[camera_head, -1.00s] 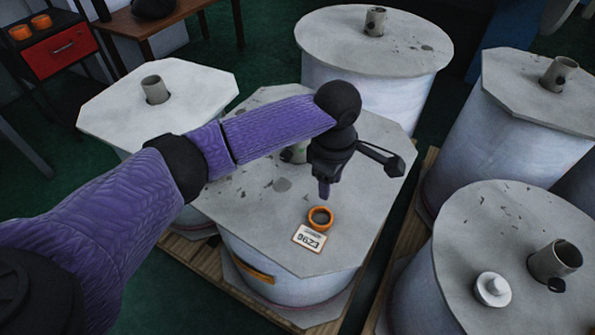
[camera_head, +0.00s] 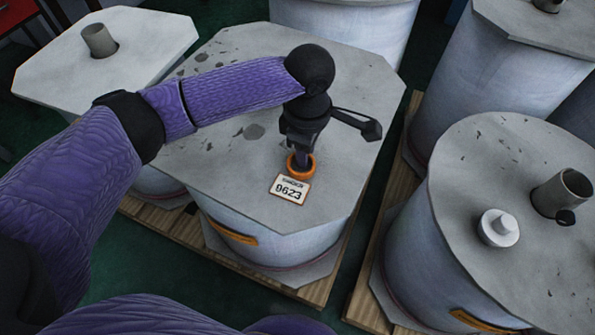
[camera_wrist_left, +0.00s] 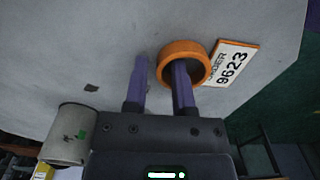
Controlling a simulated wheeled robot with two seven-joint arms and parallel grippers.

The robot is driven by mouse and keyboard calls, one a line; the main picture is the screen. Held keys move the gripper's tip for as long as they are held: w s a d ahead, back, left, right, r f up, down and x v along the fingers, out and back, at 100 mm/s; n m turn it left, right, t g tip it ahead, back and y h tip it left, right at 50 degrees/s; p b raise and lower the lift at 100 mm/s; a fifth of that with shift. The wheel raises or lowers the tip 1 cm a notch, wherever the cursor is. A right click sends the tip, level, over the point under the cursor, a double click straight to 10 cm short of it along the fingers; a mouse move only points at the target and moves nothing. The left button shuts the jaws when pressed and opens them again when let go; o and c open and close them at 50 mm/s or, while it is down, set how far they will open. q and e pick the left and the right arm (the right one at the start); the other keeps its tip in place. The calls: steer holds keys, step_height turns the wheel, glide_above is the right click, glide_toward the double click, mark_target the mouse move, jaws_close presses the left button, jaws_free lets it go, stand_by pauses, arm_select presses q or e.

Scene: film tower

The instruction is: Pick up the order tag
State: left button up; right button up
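The order tag (camera_head: 290,188) is a white card marked 9623 with an orange ring (camera_head: 311,170) at its far edge. It lies on the grey octagonal top of the middle drum (camera_head: 230,190). My left gripper (camera_head: 299,158) points down at the ring. In the left wrist view its two purple fingers (camera_wrist_left: 160,64) are apart. One finger overlaps the hole of the ring (camera_wrist_left: 168,48), and the other is outside it, to the left. The ring's near wall is partly hidden, and I cannot tell whether the fingers touch it. My right gripper is out of view.
A short grey pipe stub (camera_wrist_left: 68,135) stands on the same top. The drum at right (camera_head: 480,150) carries a pipe (camera_head: 562,193) and a white cap (camera_head: 497,228). Other drums stand behind and left. The top around the tag is mostly clear.

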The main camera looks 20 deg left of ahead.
arm_select(q)
jaws_close()
